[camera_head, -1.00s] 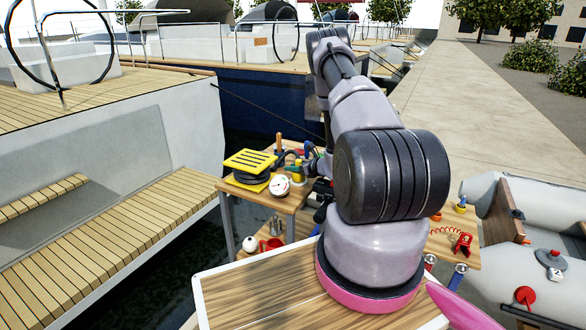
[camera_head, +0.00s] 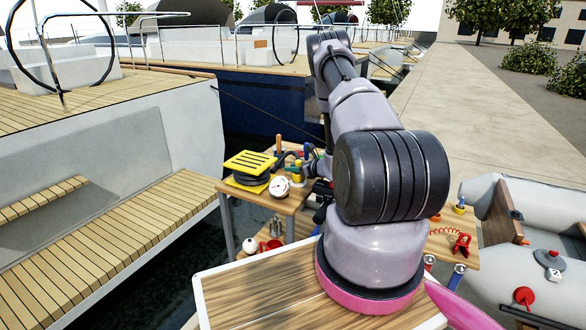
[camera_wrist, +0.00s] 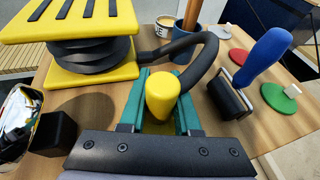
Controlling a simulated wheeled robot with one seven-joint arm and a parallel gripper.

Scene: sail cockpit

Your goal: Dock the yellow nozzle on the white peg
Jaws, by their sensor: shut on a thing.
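In the wrist view the yellow nozzle (camera_wrist: 162,97) stands between the green fingers of my gripper (camera_wrist: 164,84), which is shut on it. A dark hose (camera_wrist: 203,62) curves from the nozzle's side towards the pump. In the head view my arm hides most of the gripper and nozzle. A small white upright piece (camera_wrist: 293,91) stands at a green disc (camera_wrist: 278,98) on the right of the table in the wrist view. I cannot tell whether it is the white peg. The nozzle is apart from it.
The yellow and black foot pump (camera_wrist: 92,68) stands left of the gripper; it also shows in the head view (camera_head: 250,162). A blue-handled roller (camera_wrist: 263,55) lies close on the right. A mug (camera_wrist: 184,48) and tin (camera_wrist: 164,26) stand behind. A red disc (camera_wrist: 239,57) is at the back right.

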